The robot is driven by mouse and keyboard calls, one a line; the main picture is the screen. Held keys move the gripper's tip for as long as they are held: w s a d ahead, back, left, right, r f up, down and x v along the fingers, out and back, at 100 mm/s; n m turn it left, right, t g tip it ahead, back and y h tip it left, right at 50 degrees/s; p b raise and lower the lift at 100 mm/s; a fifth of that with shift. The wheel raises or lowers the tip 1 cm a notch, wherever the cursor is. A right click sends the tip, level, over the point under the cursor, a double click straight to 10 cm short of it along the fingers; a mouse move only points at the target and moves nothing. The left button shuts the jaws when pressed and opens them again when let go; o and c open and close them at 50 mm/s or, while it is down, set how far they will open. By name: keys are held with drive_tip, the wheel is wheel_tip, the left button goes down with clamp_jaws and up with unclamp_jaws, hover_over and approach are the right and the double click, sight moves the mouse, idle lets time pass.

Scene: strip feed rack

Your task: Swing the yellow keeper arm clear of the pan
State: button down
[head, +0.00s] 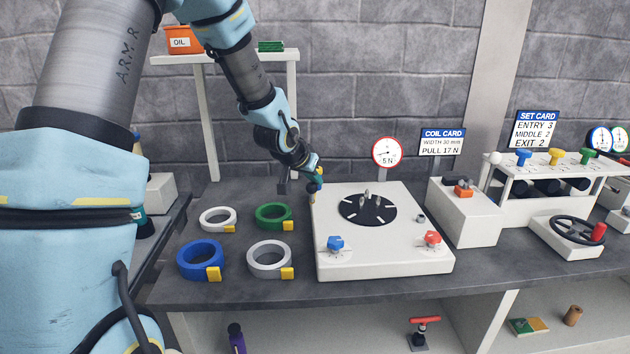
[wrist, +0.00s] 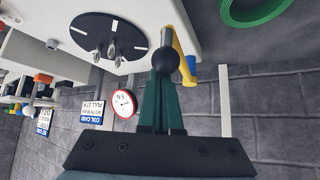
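The pan (head: 368,208) is a black disc with white marks and upright prongs, set in the top of a white box; it also shows upside down in the wrist view (wrist: 108,36). The yellow keeper arm (wrist: 183,45) lies near the box's edge, beside the disc rather than over it in the wrist view. A black ball knob (wrist: 166,60) sits at its near end. My gripper (wrist: 163,78) has its green fingers close together on this knob. In the head view my gripper (head: 315,184) is at the box's back left corner, hiding most of the keeper arm.
Several coil rolls, including a green one (head: 273,216) and a blue one (head: 200,260), lie left of the box. A dial gauge (head: 387,152) stands behind it. A grey block (head: 464,211) with a red-orange top piece stands to the right.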

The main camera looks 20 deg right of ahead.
drive_tip(key=shift+w+a+f, duration=0.1)
drive_tip(key=shift+w+a, duration=0.05)
drive_tip(key=shift+a, duration=0.3)
idle(0.3)
drive_tip(key=d+r, duration=0.1)
drive_tip(key=d, duration=0.3)
drive_tip(key=a+r, duration=0.6)
drive_tip(key=r, duration=0.1)
drive_tip(key=shift+a+r+p, duration=0.2)
drive_tip(key=shift+a+p, duration=0.1)
drive_tip(key=shift+p, duration=0.05)
